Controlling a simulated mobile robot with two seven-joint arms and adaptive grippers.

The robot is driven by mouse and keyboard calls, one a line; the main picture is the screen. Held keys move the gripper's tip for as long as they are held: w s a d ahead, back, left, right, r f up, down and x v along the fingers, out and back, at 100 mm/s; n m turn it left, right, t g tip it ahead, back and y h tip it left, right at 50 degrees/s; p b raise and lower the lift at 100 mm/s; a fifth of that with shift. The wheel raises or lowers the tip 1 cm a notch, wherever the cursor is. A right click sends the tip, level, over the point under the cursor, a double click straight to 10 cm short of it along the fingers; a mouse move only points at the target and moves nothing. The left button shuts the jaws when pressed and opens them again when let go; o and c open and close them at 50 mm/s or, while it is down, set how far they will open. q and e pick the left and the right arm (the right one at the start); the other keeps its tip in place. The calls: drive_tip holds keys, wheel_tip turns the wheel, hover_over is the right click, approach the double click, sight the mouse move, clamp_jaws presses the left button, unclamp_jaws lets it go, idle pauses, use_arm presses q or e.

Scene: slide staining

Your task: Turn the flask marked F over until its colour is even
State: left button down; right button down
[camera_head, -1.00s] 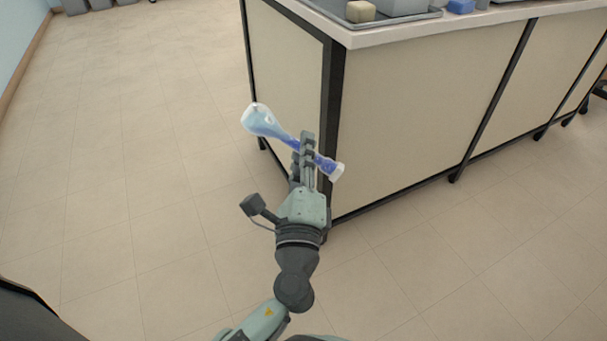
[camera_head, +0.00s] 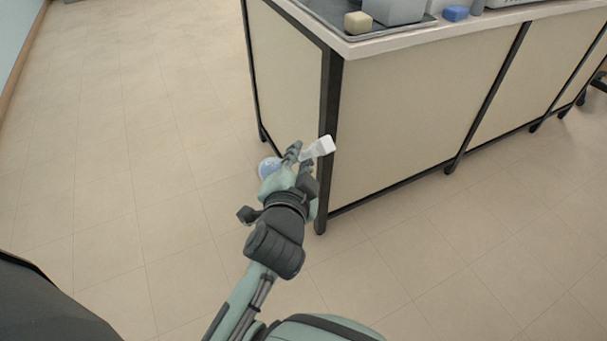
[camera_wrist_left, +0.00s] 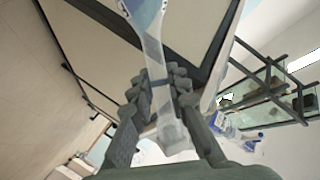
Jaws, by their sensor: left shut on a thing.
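The flask has a pale blue round bulb (camera_head: 268,168) and a clear neck ending in a whitish stopper end (camera_head: 318,148). My left gripper (camera_head: 299,159) is shut on its neck, in the air beside the bench corner. The flask is tilted, bulb at lower left and neck end at upper right in the head view; my gripper hides its middle. In the left wrist view the neck (camera_wrist_left: 155,55) runs between my finger pads, with the bulb cut off at the top edge. I cannot read an F on it. My right gripper is not in view.
A cream-panelled bench (camera_head: 420,110) with black legs stands close right of the flask. On its top are a grey tray (camera_head: 318,22), a yellowish block (camera_head: 358,22), a grey container (camera_head: 395,8) and a blue block (camera_head: 455,13). The floor at left is clear.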

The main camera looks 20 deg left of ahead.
use_arm(q)
drive_tip(key=n, duration=0.1)
drive_tip(key=n+h, duration=0.1)
drive_tip(key=n, duration=0.1)
drive_tip(key=n+h, duration=0.1)
drive_tip(key=shift+d+r, duration=0.35)
drive_tip(key=shift+d, duration=0.05)
drive_tip(key=shift+f+n+g+h, duration=0.15)
drive_tip(key=shift+n+g+h, duration=0.15)
drive_tip(key=shift+n+h, duration=0.75)
drive_tip(key=shift+f, duration=0.1)
